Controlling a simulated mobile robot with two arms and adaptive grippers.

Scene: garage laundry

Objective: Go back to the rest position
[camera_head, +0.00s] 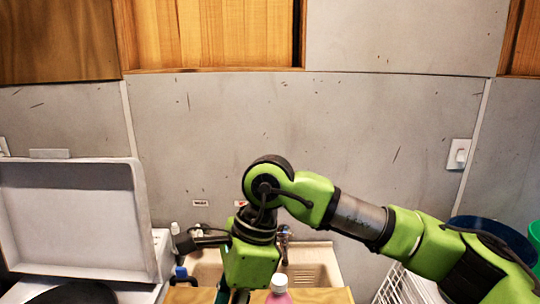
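My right arm (365,220) comes in from the right, bends at a raised joint and then points down in front of the sink. Its lower end reaches the bottom edge of the picture, and the gripper fingers cannot be seen there. My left arm and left gripper do not show. A bottle with a pink body and a pale cap (279,284) stands at the bottom edge, just right of the lowered part of my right arm; its lower part is cut off.
A beige sink (312,270) lies behind my arm, with a wooden edge (320,296) in front. A white open lid (70,220) stands at left. A blue-and-white bottle (181,276) is by the sink. A white wire rack (392,288) and a green container (534,236) are at right.

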